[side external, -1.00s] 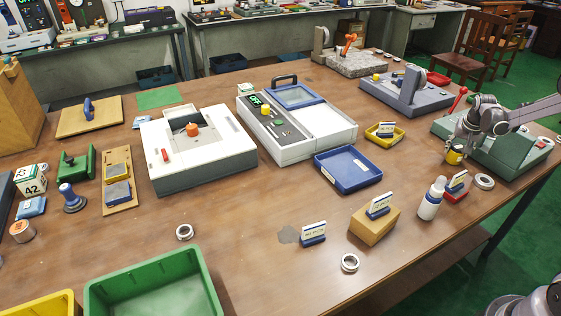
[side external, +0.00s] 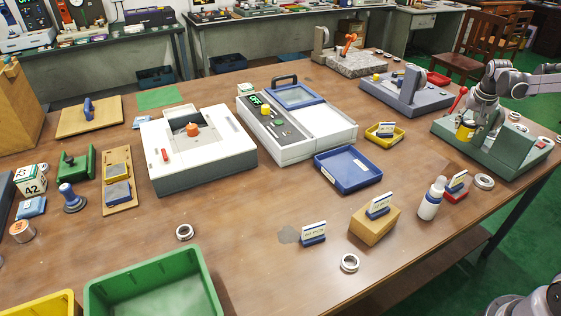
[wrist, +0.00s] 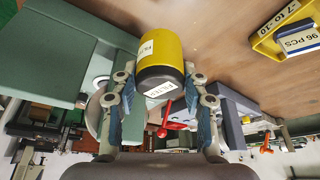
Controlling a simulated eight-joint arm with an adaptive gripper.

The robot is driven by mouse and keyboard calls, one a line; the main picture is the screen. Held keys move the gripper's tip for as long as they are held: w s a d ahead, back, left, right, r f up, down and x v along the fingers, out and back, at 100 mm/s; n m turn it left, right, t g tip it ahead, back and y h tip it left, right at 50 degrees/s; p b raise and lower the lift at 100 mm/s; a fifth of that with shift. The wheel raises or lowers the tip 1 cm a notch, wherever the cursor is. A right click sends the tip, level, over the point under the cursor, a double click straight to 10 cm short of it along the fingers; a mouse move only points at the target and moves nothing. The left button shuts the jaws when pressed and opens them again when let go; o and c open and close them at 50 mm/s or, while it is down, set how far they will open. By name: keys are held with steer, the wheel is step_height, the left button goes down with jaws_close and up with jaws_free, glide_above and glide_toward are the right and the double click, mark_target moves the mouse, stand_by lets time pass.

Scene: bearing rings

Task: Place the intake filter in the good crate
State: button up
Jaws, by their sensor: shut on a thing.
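The intake filter is a yellow cylinder with a dark end and white labels reading FILTER; it shows in the wrist view (wrist: 162,52) and small in the side view (side external: 465,131). My gripper (wrist: 157,88) is shut on it, one finger on each side. In the side view my gripper (side external: 474,120) holds the filter in front of the green machine (side external: 490,145) at the table's right. A green crate (side external: 150,275) stands at the front left, with part of a yellow crate (side external: 48,304) beside it. No label tells which is the good crate.
A blue tray (side external: 348,170), a wooden block with a sign (side external: 374,222), a white bottle (side external: 431,199) and a white machine (side external: 297,125) stand between my gripper and the crates. Loose rings, one at the front (side external: 349,263), lie about. The table's front middle is fairly clear.

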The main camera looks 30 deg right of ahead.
step_height(320, 180, up, 6)
steer(key=shift+r, duration=0.25)
steer(key=w+a+n+t+y, duration=0.1)
steer(key=w+a+n, duration=0.1)
steer(key=w+a, duration=0.65)
steer(key=w+a+n+y, duration=0.1)
steer(key=w+a+n, duration=0.2)
steer(key=a, duration=1.1)
steer(key=w+a+n+t, duration=0.15)
steer(key=w+a, duration=0.35)
steer(key=a, duration=0.7)
steer(key=a+n+y, duration=0.1)
steer(key=a+n, duration=0.3)
steer(key=a, duration=1.1)
steer(key=n+g+y, duration=0.2)
steer(key=n+y, duration=0.2)
steer(key=n, duration=0.6)
glide_above(178, 315)
step_height(178, 315, down, 5)
step_height(178, 315, down, 10)
steer(key=shift+f, duration=0.2)
